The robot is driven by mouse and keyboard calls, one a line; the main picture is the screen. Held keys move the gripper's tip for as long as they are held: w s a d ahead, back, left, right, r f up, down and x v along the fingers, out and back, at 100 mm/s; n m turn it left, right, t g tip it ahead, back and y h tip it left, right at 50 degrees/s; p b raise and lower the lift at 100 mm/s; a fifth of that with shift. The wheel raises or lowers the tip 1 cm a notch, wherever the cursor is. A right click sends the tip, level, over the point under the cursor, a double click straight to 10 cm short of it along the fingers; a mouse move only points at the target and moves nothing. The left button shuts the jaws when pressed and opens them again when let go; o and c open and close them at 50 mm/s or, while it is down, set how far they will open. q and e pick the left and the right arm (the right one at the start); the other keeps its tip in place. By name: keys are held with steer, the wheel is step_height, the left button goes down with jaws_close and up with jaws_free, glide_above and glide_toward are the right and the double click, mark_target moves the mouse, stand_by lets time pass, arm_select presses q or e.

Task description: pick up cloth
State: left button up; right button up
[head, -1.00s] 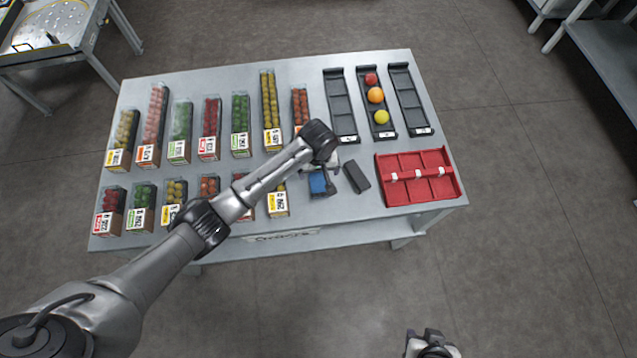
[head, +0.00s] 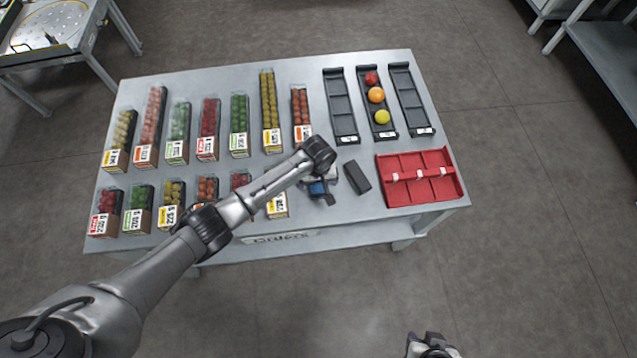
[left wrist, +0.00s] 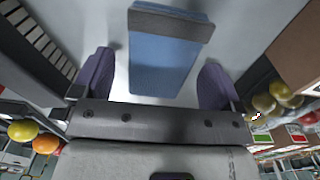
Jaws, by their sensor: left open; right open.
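The cloth (left wrist: 165,62) is a folded blue piece with a grey band along one end, lying flat on the table in the left wrist view. In the head view a blue patch of the cloth (head: 317,187) shows beside my left gripper, partly covered by it. My left gripper (left wrist: 157,85) is open, with one finger on each side of the cloth and a gap to both. It also shows over the table's front part in the head view (head: 322,190). My right gripper (head: 432,345) is at the bottom edge of the head view, far from the cloth and partly cut off.
A dark block (head: 357,177) lies just right of my left gripper. A red divided tray (head: 420,203) is further right. Black trays (head: 341,106) stand behind, one holding three round fruits. Several labelled tomato packs fill the table's left side. The table (head: 290,70) has bare strips between them.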

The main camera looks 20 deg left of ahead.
arm_select(q)
steer(key=c, duration=1)
steer(key=shift+r, duration=0.15)
step_height(320, 180, up, 4)
steer(key=shift+r+p, duration=0.2)
steer(key=shift+p, duration=0.45)
steer(key=s+d+r, duration=0.2)
steer(key=d+r, duration=0.4)
steer(key=d, duration=0.5)
steer(key=shift+s+d+r+p, duration=0.2)
steer(key=shift+s+p, duration=0.05)
steer(key=shift+p, duration=0.15)
